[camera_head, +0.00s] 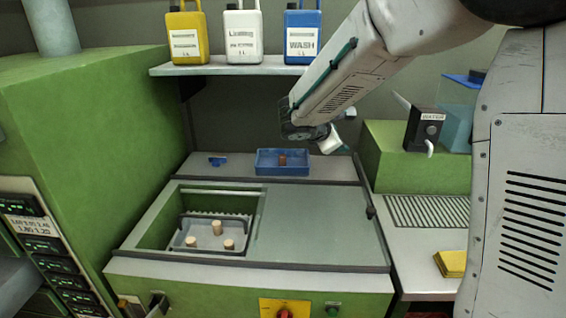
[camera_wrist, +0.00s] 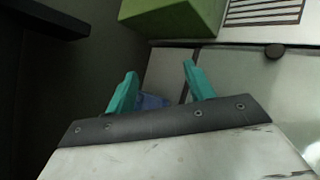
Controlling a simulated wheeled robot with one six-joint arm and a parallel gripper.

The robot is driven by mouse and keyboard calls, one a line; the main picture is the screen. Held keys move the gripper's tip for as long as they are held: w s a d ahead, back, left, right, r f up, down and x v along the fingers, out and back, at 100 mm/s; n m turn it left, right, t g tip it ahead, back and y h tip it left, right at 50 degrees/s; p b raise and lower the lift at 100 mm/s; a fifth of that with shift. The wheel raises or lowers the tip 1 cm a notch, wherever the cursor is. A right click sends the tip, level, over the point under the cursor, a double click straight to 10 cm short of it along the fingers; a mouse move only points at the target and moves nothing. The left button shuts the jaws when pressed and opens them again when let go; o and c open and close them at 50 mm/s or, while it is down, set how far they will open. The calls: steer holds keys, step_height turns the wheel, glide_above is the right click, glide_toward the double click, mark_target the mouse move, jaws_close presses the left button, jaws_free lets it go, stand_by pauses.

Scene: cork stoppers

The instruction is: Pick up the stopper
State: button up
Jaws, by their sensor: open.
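Three pale cork stoppers stand in a metal tray (camera_head: 205,241) inside the open left half of the sink: one at left (camera_head: 191,241), one at the back (camera_head: 217,227) and one at right (camera_head: 229,244). A darker brown stopper (camera_head: 282,159) is in a blue tray (camera_head: 282,169) on the ledge behind. My gripper's teal fingers (camera_wrist: 160,70) are apart and empty in the wrist view. Part of a blue thing (camera_wrist: 152,101) shows between them. No stopper shows in the wrist view. In the head view my arm's end is above the blue tray, and its fingers are not clear.
A shelf (camera_head: 230,69) with yellow, white and blue jugs is above the ledge. A small blue item (camera_head: 217,161) lies left of the blue tray. A flat pane (camera_head: 315,225) covers the sink's right half. Green blocks stand at left (camera_head: 90,130) and right (camera_head: 385,158).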

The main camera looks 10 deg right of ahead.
steer(key=w+a+f+n+t+y, duration=0.1)
steer(key=w+a+f+n+t, duration=0.15)
steer(key=w, duration=0.25)
steer(key=w+a+f+n+t, duration=0.1)
steer(key=w+a+f+n, duration=0.2)
steer(key=w+f+n, duration=0.15)
steer(key=n+t+y, duration=0.2)
steer(key=n+y, duration=0.1)
steer(key=n, duration=0.3)
glide_toward(282, 159)
steer(key=shift+w+d+f, duration=0.15)
steer(key=shift+w+f, duration=0.3)
steer(key=shift+w, duration=0.1)
steer(key=shift+n, duration=0.3)
steer(key=x, duration=0.7)
steer(key=shift+r, duration=0.1)
steer(key=shift+w+d, duration=0.25)
steer(key=shift+w, duration=0.15)
steer(key=c, duration=1)
